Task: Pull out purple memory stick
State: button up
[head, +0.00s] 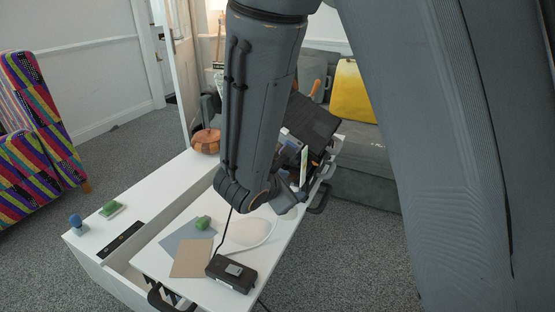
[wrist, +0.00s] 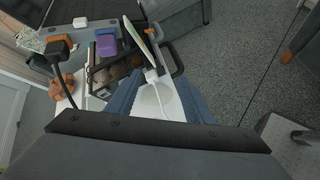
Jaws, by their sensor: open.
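In the head view my gripper (head: 290,203) hangs over the table, partly hidden by my arm.
An upright thin device (wrist: 140,40) with a white cable stands close by. A black box (head: 231,273) sits at the front of the white table (head: 165,263).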

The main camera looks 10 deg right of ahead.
jog(key=w+a+r+n+t, duration=0.2)
jog(key=w+r+n+t, duration=0.2)
jog(key=w+r, duration=0.15)
jog(key=x, duration=0.6)
jog(key=shift+w+f+y, duration=0.2)
jog(key=shift+w+y, duration=0.1)
jog(key=shift+c, duration=0.5)
grip_shut()
jog(key=shift+s+a, duration=0.5)
jog(key=shift+s, duration=0.15)
jog(key=shift+s+a, duration=0.55)
jog(key=shift+s, duration=0.25)
jog(key=shift+s+a, duration=0.55)
jog(key=shift+s, duration=0.25)
